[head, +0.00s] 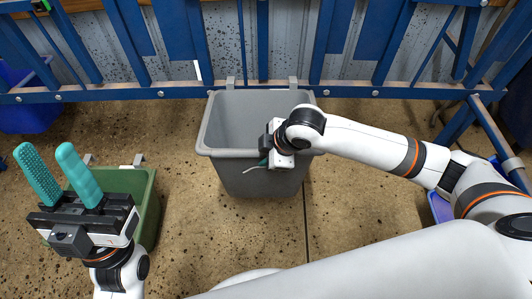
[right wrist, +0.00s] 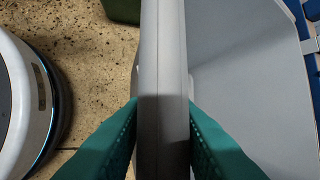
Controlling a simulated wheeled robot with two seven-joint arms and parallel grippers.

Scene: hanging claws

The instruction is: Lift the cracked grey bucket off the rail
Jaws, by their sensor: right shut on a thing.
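The grey bucket (head: 225,126) hangs by two hooks at its back on the blue rail (head: 180,90) in the head view. I cannot make out a crack on it. My right gripper (head: 268,158) is at the bucket's front right rim. The right wrist view shows its teal fingers (right wrist: 163,140) on either side of the grey rim (right wrist: 163,60), shut on it. My left gripper (head: 52,176) is in the left foreground with its two teal fingers spread apart and empty, above a green bucket (head: 150,215).
The green bucket stands at the left with its hooks showing, partly behind my left gripper. A blue bucket (head: 28,110) is at the far left. Another blue bucket (head: 440,207) is partly hidden behind my right arm. The concrete floor (head: 240,230) in front of the grey bucket is clear.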

